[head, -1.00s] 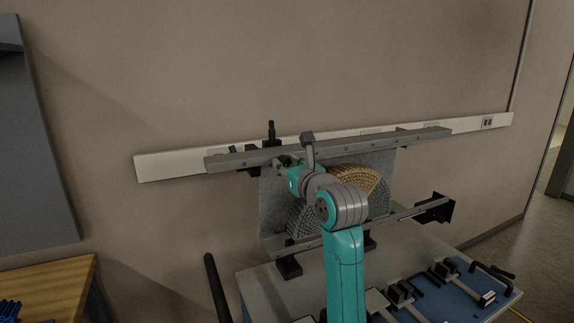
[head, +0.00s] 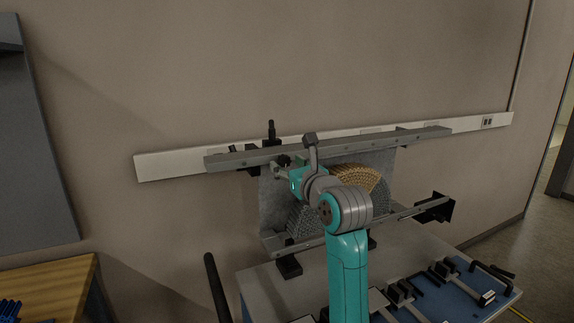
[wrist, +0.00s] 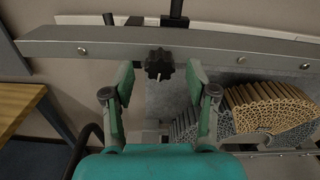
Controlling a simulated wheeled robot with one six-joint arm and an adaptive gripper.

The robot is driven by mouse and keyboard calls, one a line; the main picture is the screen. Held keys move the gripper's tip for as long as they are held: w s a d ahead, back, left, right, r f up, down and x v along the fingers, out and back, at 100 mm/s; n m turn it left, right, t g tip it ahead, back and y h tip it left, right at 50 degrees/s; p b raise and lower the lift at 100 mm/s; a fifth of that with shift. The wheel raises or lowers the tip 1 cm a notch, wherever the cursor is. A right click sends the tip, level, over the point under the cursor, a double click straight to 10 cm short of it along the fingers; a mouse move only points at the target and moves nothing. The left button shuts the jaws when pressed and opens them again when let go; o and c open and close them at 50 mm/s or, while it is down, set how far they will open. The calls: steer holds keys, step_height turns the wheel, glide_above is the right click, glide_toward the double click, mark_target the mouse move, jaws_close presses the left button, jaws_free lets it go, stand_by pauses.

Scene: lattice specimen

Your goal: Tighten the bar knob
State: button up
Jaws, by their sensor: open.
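The bar knob (wrist: 159,64) is a black lobed knob on the front of the grey upper bar (wrist: 222,47). In the wrist view it sits between and a little beyond the two fingertips of my gripper (wrist: 160,78). The fingers are spread on either side of it, with a gap on each side. In the head view the knob (head: 283,160) shows dark on the bar (head: 232,160), with my gripper (head: 291,176) just in front of and below it. My gripper is open and empty.
A fanned lattice specimen (wrist: 265,108) of tan and grey tubes stands below the bar, to the right of my gripper. A lower rail (head: 395,216) crosses in front of it. Black clamps (head: 404,292) lie on the blue mat. A wooden table (head: 50,285) is at left.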

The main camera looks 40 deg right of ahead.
steer(key=v, duration=1)
steer(key=shift+s, duration=0.4)
steer(key=shift+a, duration=0.1)
steer(key=w+d+m, duration=0.1)
steer(key=w+m, duration=0.3)
steer(key=m, duration=0.8)
steer(key=w+d+m, duration=0.1)
steer(key=w+m, duration=0.3)
steer(key=m, duration=0.8)
steer(key=w+d+m, duration=0.1)
steer(key=w+m, duration=0.3)
steer(key=m, duration=0.8)
steer(key=shift+w+d+r, duration=0.2)
steer(key=shift+w+d, duration=0.05)
